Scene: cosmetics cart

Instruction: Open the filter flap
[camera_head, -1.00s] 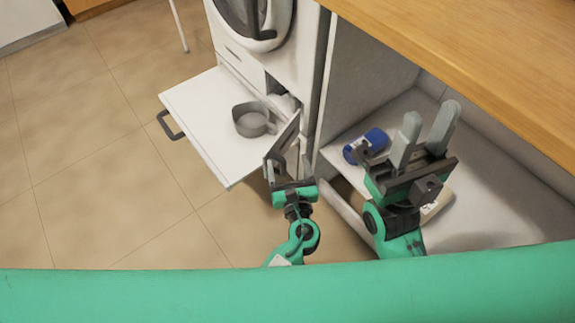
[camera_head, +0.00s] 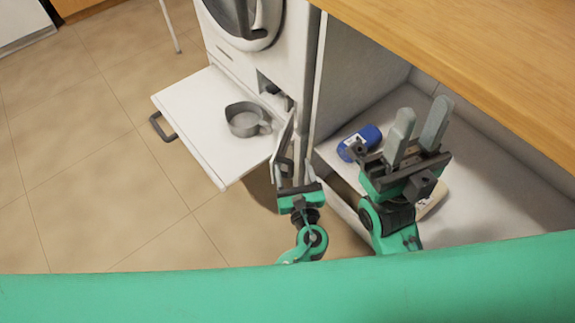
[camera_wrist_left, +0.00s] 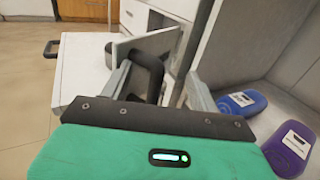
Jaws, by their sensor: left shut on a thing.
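The filter flap (camera_head: 283,143) is a small light panel low on the front of the white washing machine (camera_head: 285,60). It stands swung out, leaving a dark opening (camera_head: 268,86) uncovered. My left gripper (camera_head: 287,170) is at the flap's outer side, its fingers around the flap's dark handle. In the left wrist view the flap (camera_wrist_left: 158,42) and the dark handle (camera_wrist_left: 150,72) show between the fingers; the exact contact is partly hidden. My right gripper (camera_head: 420,118) is open and empty, raised in front of the light shelf on the right.
A white pull-out board (camera_head: 200,125) with a dark handle extends left of the flap, bearing a grey cup (camera_head: 243,119). A blue bottle (camera_head: 360,142) lies on the light shelf (camera_head: 480,200). A wooden countertop (camera_head: 480,60) overhangs at right. Floor at left is clear.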

